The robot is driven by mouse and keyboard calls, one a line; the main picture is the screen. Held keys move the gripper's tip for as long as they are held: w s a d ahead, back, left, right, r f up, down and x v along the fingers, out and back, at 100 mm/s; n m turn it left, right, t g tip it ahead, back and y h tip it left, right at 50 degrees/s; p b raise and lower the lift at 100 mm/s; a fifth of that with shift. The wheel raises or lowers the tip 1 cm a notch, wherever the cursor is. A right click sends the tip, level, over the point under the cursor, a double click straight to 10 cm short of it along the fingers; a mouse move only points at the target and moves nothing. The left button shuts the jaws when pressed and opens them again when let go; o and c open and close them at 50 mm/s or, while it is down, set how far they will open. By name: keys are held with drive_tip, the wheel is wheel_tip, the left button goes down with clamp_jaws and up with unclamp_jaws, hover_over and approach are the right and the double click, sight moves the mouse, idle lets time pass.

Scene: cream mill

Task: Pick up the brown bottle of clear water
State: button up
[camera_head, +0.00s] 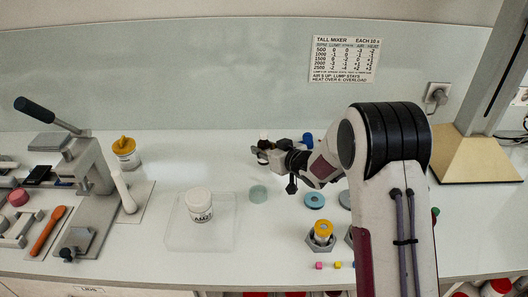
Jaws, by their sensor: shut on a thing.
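My gripper (263,153) is at the end of my arm, small and far from the camera, near the middle of the bench. The bottle looks upright. Its lower part is hidden by the fingers, and the liquid inside cannot be seen. I cannot tell whether its base touches the bench.
A pale green disc (258,194) lies in front of my gripper. A white jar (199,205) stands on a clear plate to the left. A blue item (307,140) is close behind the wrist. A yellow-capped jar (124,153) and a lever press (90,165) stand further left.

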sight(263, 133)
drive_tip(key=shift+r, duration=4.35)
